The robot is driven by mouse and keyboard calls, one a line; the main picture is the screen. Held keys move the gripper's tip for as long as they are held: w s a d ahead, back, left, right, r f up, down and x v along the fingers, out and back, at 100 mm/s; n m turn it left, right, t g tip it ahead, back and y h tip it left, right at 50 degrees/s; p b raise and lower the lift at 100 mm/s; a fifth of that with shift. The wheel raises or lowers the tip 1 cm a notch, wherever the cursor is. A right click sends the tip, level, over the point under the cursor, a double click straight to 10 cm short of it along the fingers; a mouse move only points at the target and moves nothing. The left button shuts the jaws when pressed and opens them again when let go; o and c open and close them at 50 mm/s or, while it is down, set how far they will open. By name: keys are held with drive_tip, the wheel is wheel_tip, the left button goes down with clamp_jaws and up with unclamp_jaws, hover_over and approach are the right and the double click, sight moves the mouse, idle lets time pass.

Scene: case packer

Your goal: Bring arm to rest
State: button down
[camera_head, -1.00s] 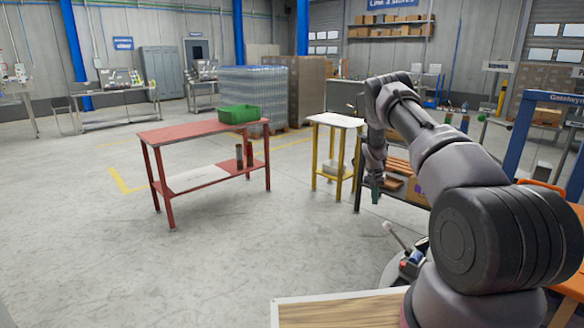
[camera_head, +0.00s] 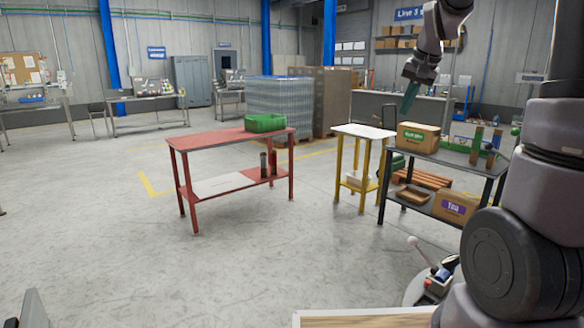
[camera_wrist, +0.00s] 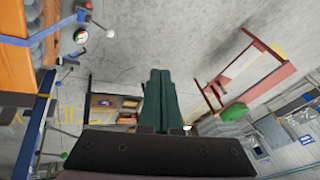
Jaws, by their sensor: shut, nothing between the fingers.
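My gripper (camera_head: 409,97) is raised in the air at the upper right of the head view, above and in front of the dark shelf table. Its green fingers point downward and are closed together with nothing between them. In the wrist view the gripper fingers (camera_wrist: 159,92) lie side by side, touching. My arm rises at the right edge of the head view and is bent at the top, partly out of frame.
A red table (camera_head: 222,140) bears a green crate (camera_head: 265,123). A control lever (camera_head: 422,252) is near my base. The floor at left is clear.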

drive_tip(key=s+a+r+n+t, duration=0.1)
drive_tip(key=s+a, duration=0.2)
drive_tip(key=s, duration=0.9)
drive_tip(key=s+a+r+t, duration=0.1)
drive_tip(key=s+a+r, duration=0.1)
drive_tip(key=s, duration=1.1)
drive_tip(key=shift+s+a+n+y, duration=0.2)
drive_tip(key=shift+a+n+y, duration=0.2)
drive_tip(key=shift+a, duration=0.35)
